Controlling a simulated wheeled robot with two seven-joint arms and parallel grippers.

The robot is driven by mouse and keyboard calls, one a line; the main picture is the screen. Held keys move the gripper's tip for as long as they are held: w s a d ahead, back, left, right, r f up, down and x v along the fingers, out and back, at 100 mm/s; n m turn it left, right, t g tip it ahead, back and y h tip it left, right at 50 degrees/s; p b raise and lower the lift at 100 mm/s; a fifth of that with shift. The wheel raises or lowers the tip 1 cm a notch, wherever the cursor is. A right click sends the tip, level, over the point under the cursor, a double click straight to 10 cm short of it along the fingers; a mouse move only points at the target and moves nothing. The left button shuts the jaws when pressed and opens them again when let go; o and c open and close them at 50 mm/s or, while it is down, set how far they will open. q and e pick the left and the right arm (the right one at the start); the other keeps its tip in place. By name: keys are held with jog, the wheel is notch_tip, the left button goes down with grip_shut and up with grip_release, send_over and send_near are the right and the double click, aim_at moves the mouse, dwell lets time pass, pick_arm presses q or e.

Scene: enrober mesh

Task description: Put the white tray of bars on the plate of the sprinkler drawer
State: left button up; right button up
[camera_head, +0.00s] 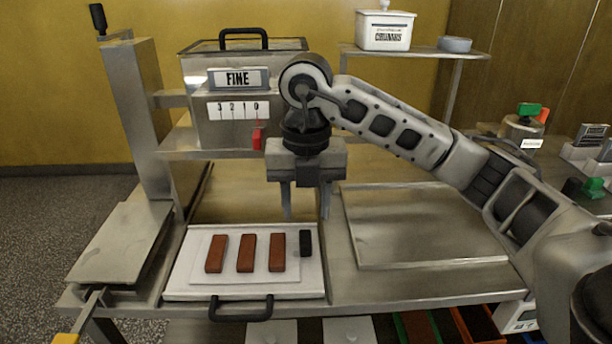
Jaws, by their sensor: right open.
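The white tray (241,277) lies flat with three brown bars side by side on it and a black upright grip block (306,243) at its right end. It sits within the larger light plate of the sprinkler drawer (185,292), which is pulled out with its black handle (241,311) at the front. My right gripper (306,212) points down, open and empty, just above the black block and apart from it. My left gripper is not in view.
The sprinkler housing marked FINE (238,78) stands behind the drawer, with a red tab (257,137) on its front. A bare steel panel (415,225) lies to the right. A shelf (425,51) holds a white CRUMBS tub (385,30). A flat metal plate (120,243) stands at left.

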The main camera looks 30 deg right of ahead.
notch_tip(320, 180, up, 6)
jog(key=shift+f+p, duration=0.2)
jog(key=shift+p, duration=0.35)
